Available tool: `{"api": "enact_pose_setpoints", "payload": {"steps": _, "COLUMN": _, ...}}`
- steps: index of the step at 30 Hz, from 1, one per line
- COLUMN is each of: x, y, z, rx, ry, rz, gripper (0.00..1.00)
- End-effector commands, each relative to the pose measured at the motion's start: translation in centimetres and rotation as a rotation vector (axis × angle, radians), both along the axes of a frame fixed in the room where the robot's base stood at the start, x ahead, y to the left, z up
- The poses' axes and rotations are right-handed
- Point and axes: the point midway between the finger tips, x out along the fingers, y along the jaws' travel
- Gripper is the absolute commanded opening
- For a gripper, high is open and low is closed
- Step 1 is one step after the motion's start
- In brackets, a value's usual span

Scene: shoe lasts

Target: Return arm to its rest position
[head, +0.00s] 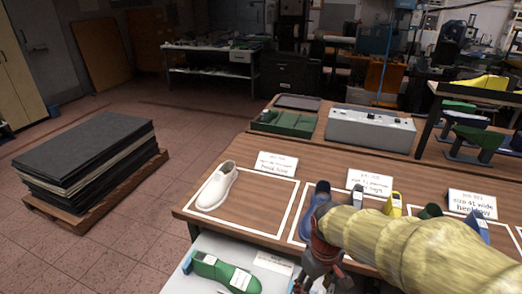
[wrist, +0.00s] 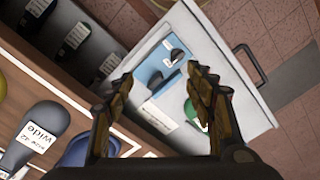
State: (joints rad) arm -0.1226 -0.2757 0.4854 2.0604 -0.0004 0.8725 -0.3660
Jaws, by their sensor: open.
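My gripper (head: 316,280) hangs in front of the table at the lower middle of the head view, with my sleeved arm coming in from the right. In the wrist view its two fingers (wrist: 162,88) are spread with nothing between them. Below it is a pulled-out white drawer (wrist: 210,32). A green shoe last (head: 225,271) with white labels lies in the drawer; it shows partly behind the right finger in the wrist view (wrist: 190,112). A blue insert with dark recesses (wrist: 165,62) and a white card (wrist: 158,118) are also in the drawer.
A white last (head: 216,187) lies in the left outlined square on the table. A blue last (head: 316,203), a yellow last (head: 393,205) and others stand farther right, near my arm, with sign cards behind. A grey box (head: 370,130) sits behind. A pallet stack (head: 90,150) stands left on open floor.

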Motion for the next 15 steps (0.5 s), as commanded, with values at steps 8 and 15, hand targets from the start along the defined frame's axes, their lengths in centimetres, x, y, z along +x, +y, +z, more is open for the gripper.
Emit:
{"api": "enact_pose_setpoints", "payload": {"steps": 8, "x": -6.7, "y": -2.6, "z": 9.2, "rx": 0.06, "ry": -0.223, "rz": -0.398, "gripper": 0.55}}
{"api": "enact_pose_setpoints", "payload": {"steps": 15, "x": -9.9, "y": -4.0, "z": 14.4, "rx": 0.109, "ry": -0.42, "rz": -0.466, "gripper": 0.55}}
